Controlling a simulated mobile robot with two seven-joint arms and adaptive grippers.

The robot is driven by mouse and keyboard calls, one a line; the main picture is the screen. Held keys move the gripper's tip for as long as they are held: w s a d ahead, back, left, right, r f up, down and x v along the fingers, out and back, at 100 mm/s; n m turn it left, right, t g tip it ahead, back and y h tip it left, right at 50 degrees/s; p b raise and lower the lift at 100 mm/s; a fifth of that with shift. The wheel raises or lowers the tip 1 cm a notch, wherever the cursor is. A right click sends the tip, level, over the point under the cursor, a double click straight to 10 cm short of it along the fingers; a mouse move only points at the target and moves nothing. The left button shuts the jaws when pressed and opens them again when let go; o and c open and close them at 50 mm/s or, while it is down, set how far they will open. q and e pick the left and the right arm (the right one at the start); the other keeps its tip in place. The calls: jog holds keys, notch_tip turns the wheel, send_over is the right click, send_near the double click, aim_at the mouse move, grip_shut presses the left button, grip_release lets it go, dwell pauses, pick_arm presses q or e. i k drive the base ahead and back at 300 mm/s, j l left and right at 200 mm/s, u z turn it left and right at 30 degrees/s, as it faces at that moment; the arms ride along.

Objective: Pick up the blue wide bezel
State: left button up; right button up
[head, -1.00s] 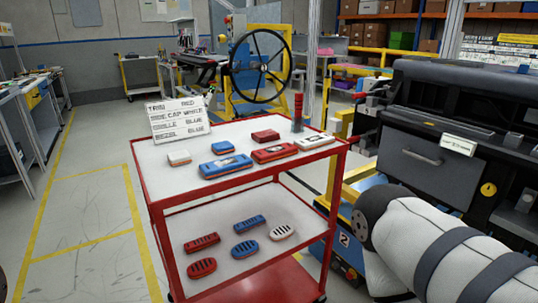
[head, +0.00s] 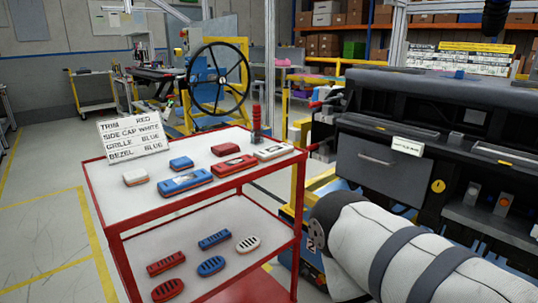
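The blue wide bezel (head: 186,182) lies flat on the top shelf of the red cart (head: 140,214), near its front edge. It is a long blue frame with a pale centre and a reddish lower edge. A similar red wide piece (head: 235,165) and a white wide piece (head: 273,152) lie to its right. A small white-topped piece (head: 135,177) lies to its left, and a small blue piece (head: 181,163) lies just behind it. Neither gripper is in view; only my white padded arm shows at the lower right, well away from the bezel.
A small red piece (head: 225,149) and a stack of red rings on a post (head: 257,122) are farther back on the top shelf. A sign (head: 133,136) reads bezel blue. The lower shelf holds several slotted grilles (head: 214,239). A dark dashboard machine (head: 385,165) stands right.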

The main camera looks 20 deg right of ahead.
aim_at(169, 187)
jog(key=z, duration=2.4)
jog(key=u, duration=2.2)
jog(key=i+j+z, duration=0.1)
jog(key=j, duration=0.25)
jog(key=i+j+z, duration=0.1)
jog(key=j, duration=0.3)
jog(key=i+j+z, duration=0.15)
jog(key=j, duration=0.25)
jog(key=i+j+z, duration=0.1)
jog(key=j, duration=0.3)
